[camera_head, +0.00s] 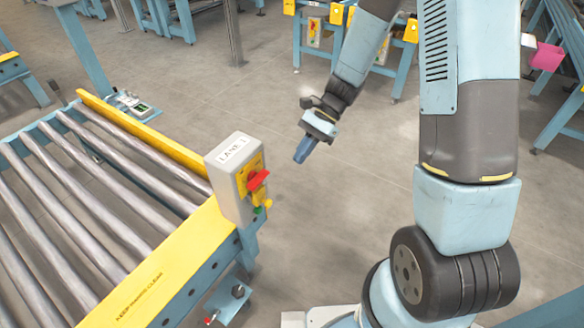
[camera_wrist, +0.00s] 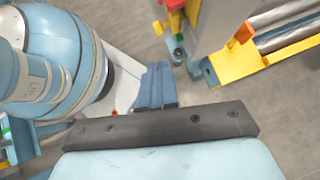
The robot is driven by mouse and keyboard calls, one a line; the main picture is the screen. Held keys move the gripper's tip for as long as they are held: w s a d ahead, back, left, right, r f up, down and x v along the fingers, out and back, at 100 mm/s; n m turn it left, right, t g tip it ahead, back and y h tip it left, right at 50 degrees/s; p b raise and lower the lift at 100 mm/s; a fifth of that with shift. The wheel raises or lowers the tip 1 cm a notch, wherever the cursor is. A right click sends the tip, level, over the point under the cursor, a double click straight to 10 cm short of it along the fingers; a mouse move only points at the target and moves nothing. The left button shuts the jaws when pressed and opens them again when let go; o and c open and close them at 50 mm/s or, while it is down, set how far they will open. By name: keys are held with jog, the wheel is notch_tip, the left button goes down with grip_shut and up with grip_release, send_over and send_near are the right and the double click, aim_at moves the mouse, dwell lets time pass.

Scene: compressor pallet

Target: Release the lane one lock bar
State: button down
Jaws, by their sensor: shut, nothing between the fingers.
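A grey control box (camera_head: 236,180) labelled "LANE" with a digit hard to read stands on the yellow end rail of the roller conveyor in the head view. Its front has a yellow plate with a red handle (camera_head: 258,180) and a small green-yellow part below it. No part is clearly marked as a lock bar. My gripper (camera_head: 303,152) hangs in the air to the right of the box, apart from it, with its blue fingers together and empty. In the wrist view the shut fingers (camera_wrist: 157,85) show centrally, and a red part (camera_wrist: 174,5) shows above them.
The roller conveyor (camera_head: 110,190) fills the left, with a yellow rail (camera_head: 150,285) in front. A small bracket with a grey knob (camera_head: 237,292) juts out low below the box. The floor around my gripper is clear; other blue frames stand farther back.

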jog(key=shift+v, duration=0.8)
jog(key=s+d+r+n+t+h, duration=0.2)
jog(key=d+r+n+t, duration=0.15)
jog(key=r, duration=0.45)
jog(key=s+d+r+n+t+h, duration=0.1)
jog(key=s+d+r+n+t, duration=0.1)
jog(key=d+r, duration=0.5)
jog(key=s+d+r+n+t+h, duration=0.4)
jog(key=s+d+r+t, duration=0.2)
jog(key=s+r, duration=0.5)
notch_tip(320, 180, up, 3)
jog(key=shift+d, duration=0.8)
